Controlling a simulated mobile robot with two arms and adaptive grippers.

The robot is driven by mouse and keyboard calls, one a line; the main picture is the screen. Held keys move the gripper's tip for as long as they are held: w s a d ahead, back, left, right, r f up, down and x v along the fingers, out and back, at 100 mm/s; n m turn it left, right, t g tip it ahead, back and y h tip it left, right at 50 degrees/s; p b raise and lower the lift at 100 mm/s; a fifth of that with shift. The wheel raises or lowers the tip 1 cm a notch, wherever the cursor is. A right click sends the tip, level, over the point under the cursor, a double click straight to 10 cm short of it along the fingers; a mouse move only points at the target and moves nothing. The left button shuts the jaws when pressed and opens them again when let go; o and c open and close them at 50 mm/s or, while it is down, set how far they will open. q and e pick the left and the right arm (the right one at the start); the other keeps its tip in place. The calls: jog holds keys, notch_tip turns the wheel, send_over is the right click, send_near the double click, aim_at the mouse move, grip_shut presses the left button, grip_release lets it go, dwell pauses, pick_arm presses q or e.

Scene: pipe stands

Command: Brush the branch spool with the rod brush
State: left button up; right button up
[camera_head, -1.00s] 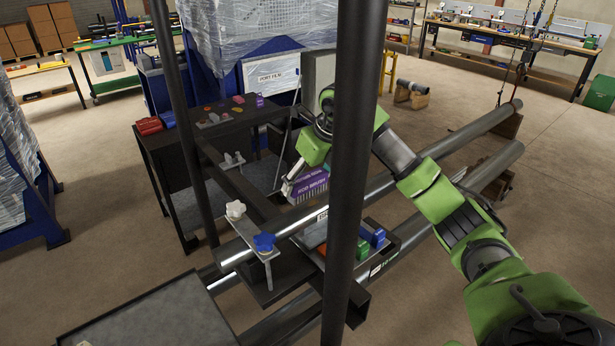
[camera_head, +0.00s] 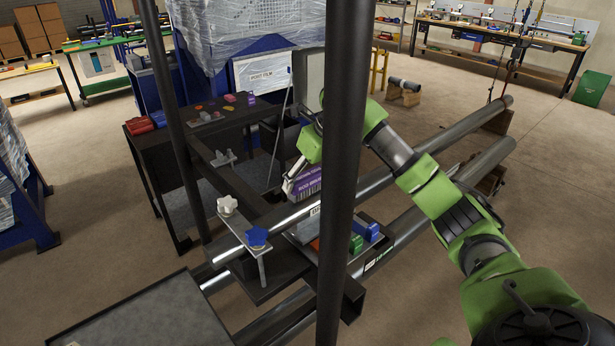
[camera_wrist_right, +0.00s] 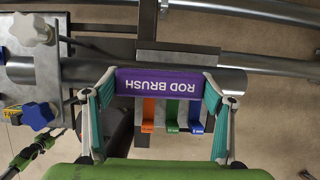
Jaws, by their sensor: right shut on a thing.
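My right gripper (camera_wrist_right: 158,95) is shut on the purple rod brush (camera_wrist_right: 166,82), whose lettering reads ROD BRUSH in the wrist view. In the head view the rod brush (camera_head: 307,183) is at the upper pipe, partly hidden by a dark post. The upper metal pipe (camera_head: 385,178), which seems to be the branch spool, lies on a stand under a clamp with a white knob (camera_head: 227,205) and a blue knob (camera_head: 256,237). In the wrist view the brush overlaps this pipe (camera_wrist_right: 231,81); whether its bristles touch it I cannot tell. My left gripper is not in view.
Orange, green and blue tools (camera_wrist_right: 171,112) sit in a holder beside the pipe. A second, lower pipe (camera_head: 480,172) runs alongside. Dark upright posts (camera_head: 343,150) stand in front. A dark table (camera_head: 165,150) with small parts is at the left, and a grey tray (camera_head: 150,320) is at the front.

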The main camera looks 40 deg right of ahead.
jog(key=shift+f, duration=0.3)
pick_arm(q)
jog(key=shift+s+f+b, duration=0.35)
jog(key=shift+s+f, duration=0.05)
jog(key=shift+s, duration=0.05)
pick_arm(e)
jog(key=shift+f, duration=0.25)
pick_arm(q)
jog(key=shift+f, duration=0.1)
pick_arm(e)
jog(key=shift+f, duration=0.1)
